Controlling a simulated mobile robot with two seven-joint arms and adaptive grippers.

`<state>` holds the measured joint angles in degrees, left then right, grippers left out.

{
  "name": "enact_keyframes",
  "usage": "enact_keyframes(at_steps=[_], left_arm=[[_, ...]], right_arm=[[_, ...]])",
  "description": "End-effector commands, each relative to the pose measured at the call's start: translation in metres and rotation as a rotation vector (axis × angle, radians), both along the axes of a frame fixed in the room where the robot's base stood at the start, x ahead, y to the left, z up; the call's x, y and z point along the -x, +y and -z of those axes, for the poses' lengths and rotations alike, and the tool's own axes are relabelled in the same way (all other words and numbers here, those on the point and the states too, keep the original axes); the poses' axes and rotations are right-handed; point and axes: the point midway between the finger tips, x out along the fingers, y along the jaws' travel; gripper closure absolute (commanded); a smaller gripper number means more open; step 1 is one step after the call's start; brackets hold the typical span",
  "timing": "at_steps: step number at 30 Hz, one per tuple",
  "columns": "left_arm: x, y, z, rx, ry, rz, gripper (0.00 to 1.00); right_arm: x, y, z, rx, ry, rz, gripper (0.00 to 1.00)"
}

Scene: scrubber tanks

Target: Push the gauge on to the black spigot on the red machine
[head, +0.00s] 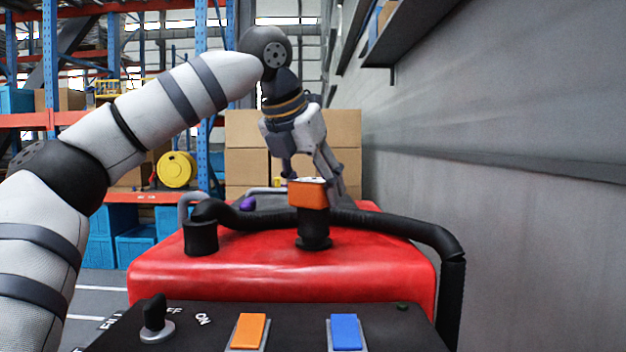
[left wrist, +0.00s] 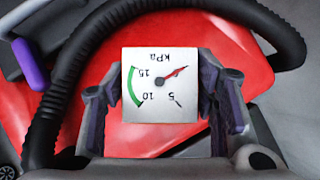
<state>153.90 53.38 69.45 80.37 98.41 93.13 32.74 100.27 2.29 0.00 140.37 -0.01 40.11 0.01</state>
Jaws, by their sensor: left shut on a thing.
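The gauge (head: 308,194) is a small orange block in the head view. In the left wrist view the gauge (left wrist: 160,88) shows a white square face with a green arc and a red needle, its lettering upside down. My left gripper (head: 312,180) points down from above and is shut on the gauge; its fingers sit on either side of it in the left wrist view. The black spigot (head: 314,236) stands upright on the red machine (head: 280,270), directly under the gauge in the head view. I cannot tell how far the gauge sits over it. My right gripper is out of view.
A black hose (head: 410,228) crosses the machine behind the spigot and drops at the right. A second black fitting (head: 200,236) stands to the left. The control panel (head: 280,320) with a key switch, orange and blue buttons is in front. A grey wall (head: 500,150) closes the right.

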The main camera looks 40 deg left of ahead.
Motion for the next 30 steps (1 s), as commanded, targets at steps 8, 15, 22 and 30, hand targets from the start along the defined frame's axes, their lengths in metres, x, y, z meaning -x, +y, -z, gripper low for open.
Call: enact_keyframes(at_steps=[8,15,22,30], left_arm=[[-0.0006,0.0008,0.0114,-0.001,0.007,0.000,0.79],[-0.0008,0.0005,0.0127,-0.001,0.005,0.000,0.24],[-0.0006,0.0005,0.0120,-0.001,0.004,-0.001,0.20],[-0.0005,0.0004,0.0115,0.000,0.003,-0.001,0.20]], right_arm=[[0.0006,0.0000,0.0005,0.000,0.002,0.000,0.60],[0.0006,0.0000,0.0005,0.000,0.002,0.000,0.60],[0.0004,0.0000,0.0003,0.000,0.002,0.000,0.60],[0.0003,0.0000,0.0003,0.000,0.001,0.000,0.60]])
